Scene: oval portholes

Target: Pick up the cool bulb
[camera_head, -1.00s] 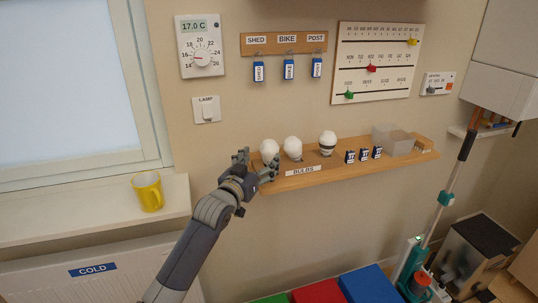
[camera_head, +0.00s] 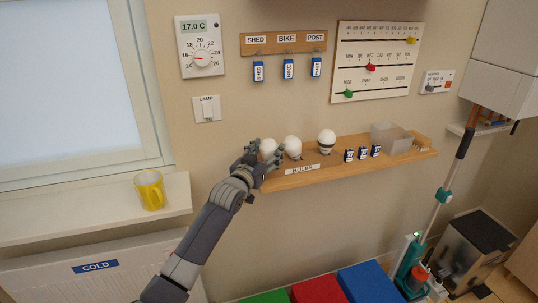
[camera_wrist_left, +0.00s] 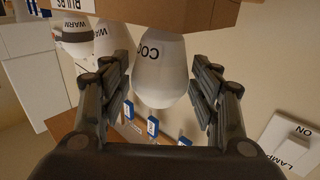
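The cool bulb (camera_wrist_left: 160,78), white with "CO" visible on it, sits between the fingers of my left gripper (camera_wrist_left: 159,68) in the left wrist view. The fingers are open on either side of it, with little gap; I cannot make out firm contact. In the head view it is the leftmost white bulb (camera_head: 268,146) on the shelf, with my left gripper (camera_head: 266,155) around it. Two other bulbs stand to its right: a plain white one (camera_head: 292,147) and one with a dark band (camera_head: 326,139). Both read "WARM" in the wrist view. My right gripper is not in view.
The wooden shelf (camera_head: 355,163) also holds several small dark blocks (camera_head: 362,154) and a clear box (camera_head: 391,140). Key tags (camera_head: 288,69) and a lamp switch (camera_head: 207,109) are on the wall above.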

